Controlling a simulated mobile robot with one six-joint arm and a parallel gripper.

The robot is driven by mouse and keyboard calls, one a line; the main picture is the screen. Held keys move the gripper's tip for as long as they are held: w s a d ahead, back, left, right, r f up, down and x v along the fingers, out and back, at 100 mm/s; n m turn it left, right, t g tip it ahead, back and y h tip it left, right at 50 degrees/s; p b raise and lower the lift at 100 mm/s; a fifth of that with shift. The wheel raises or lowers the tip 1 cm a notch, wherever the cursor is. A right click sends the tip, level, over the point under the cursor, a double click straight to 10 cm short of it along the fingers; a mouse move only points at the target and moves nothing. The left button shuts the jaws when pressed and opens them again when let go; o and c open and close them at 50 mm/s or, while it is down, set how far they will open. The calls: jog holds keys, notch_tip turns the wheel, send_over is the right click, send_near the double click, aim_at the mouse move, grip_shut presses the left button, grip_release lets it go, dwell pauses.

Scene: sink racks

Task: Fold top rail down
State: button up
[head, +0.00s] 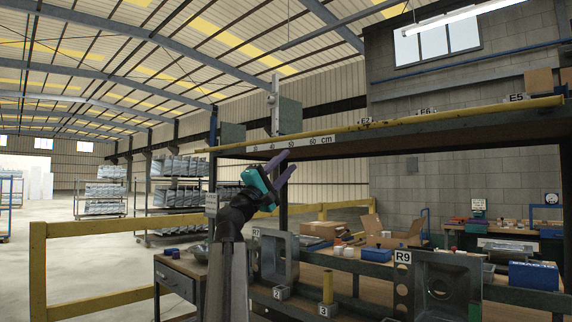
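A long yellow rail (440,117) runs along the top front edge of the raised dark shelf (345,147), rising toward the right in the picture. It carries small tags marked E2, E6 and E5. A white centimetre scale (290,143) sits at the shelf's left part. My gripper (290,161), with a teal body and purple fingers, is just below the scale in the picture. Its fingers look apart, with nothing seen between them. I cannot tell its depth distance from the shelf. No hinge of the rail can be made out.
Below is a workbench with grey bracket frames marked R7 (279,258) and R9 (437,285), a short yellow post (327,287) and a blue box (534,275). Yellow guard rails (110,222) stand at the left. Open floor lies beyond; stocked racks (180,182) stand behind.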

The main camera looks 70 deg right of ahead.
jog(key=shift+w+a+f+b, duration=0.1)
jog(key=shift+a+f+b, duration=0.15)
jog(key=shift+f, duration=0.45)
dwell(0.4)
jog(key=p+v, duration=0.1)
jog(key=v, duration=1.2)
jog(key=shift+a+f+p, duration=0.2)
jog(key=shift+a+p, duration=0.1)
jog(key=shift+w, duration=0.15)
